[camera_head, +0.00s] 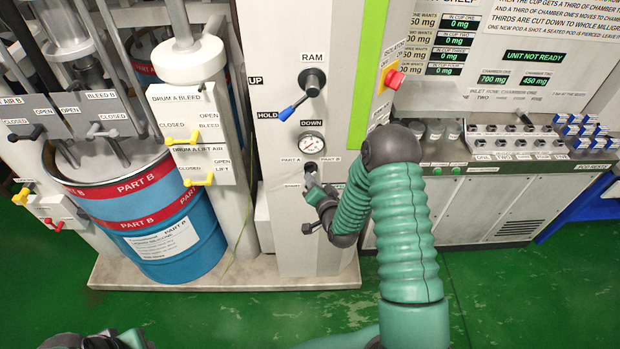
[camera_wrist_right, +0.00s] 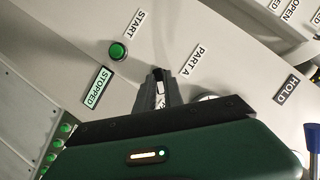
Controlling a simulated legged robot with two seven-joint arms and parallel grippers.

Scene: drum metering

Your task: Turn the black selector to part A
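The black selector (camera_head: 311,168) sits on the pale column below the pressure gauge, between the PART A label (camera_head: 291,160) and the PART B label. Only a small dark part of it shows, so its pointing direction is unclear. My right gripper (camera_head: 312,184) is right at the selector, just below it in the head view. In the right wrist view my right fingertips (camera_wrist_right: 160,78) are close together beside the PART A label (camera_wrist_right: 194,61). Whether they grip the selector is hidden. Part of my left arm (camera_head: 95,341) shows at the bottom left; its fingers cannot be made out.
The gauge (camera_head: 311,143) and the blue-tipped RAM lever (camera_head: 292,108) are above. Another dark knob (camera_head: 311,228) is below. The wrist view shows a green button (camera_wrist_right: 118,51) between START and STOPPED. Drums (camera_head: 140,210) stand at left.

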